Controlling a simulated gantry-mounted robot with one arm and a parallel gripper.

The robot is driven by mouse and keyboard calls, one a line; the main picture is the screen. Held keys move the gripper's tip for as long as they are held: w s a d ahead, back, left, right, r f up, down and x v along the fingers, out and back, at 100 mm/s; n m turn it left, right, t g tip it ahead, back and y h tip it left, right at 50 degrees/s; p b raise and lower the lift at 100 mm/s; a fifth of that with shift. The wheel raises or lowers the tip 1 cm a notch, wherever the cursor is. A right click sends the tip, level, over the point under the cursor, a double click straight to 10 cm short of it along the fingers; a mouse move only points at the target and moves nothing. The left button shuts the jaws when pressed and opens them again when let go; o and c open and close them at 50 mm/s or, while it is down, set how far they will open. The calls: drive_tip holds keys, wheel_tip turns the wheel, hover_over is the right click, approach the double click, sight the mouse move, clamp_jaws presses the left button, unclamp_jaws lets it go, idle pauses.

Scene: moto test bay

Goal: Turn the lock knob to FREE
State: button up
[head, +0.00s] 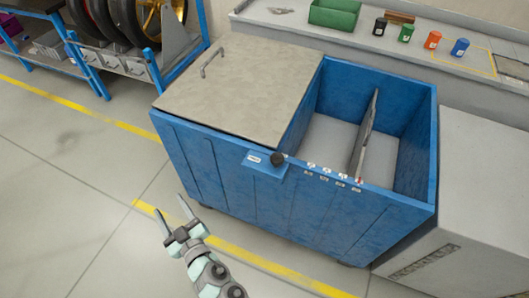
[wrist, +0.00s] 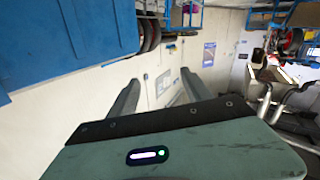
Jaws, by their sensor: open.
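The lock knob (head: 277,159) is a small dark round knob on a blue bracket at the front top edge of the blue bin (head: 290,205). A small white label (head: 254,159) with print too small to read sits to the left of it. I cannot tell which way the knob points. My gripper (head: 171,217) is in front of the bin, to the lower left of the knob and well apart from it. It is open and empty. In the wrist view, its two fingers (wrist: 160,92) are spread apart with nothing between them, and the knob does not show.
A grey lid (head: 235,85) with a handle covers the bin's left part. The right part is open, with a tilted divider (head: 365,135) inside. A bench (head: 350,35) behind holds a green tray (head: 334,13) and several small containers. The floor left of the bin is clear.

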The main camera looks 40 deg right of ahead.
drive_tip(key=s+d+m+g+h, duration=0.15)
drive_tip(key=d+m+h, duration=0.35)
drive_tip(key=d, duration=0.5)
drive_tip(key=m+g+h+b, duration=0.2)
drive_tip(key=m+g+h, duration=0.7)
drive_tip(key=h, duration=0.1)
approach(276, 164)
drive_tip(key=x, duration=0.4)
drive_tip(key=shift+w, duration=0.15)
drive_tip(key=shift+d, duration=0.35)
drive_tip(key=b+x, duration=0.1)
drive_tip(key=x, duration=0.9)
drive_tip(key=shift+w+r, duration=0.1)
drive_tip(key=shift+w, duration=0.15)
drive_tip(key=shift+c, duration=0.2)
clamp_jaws()
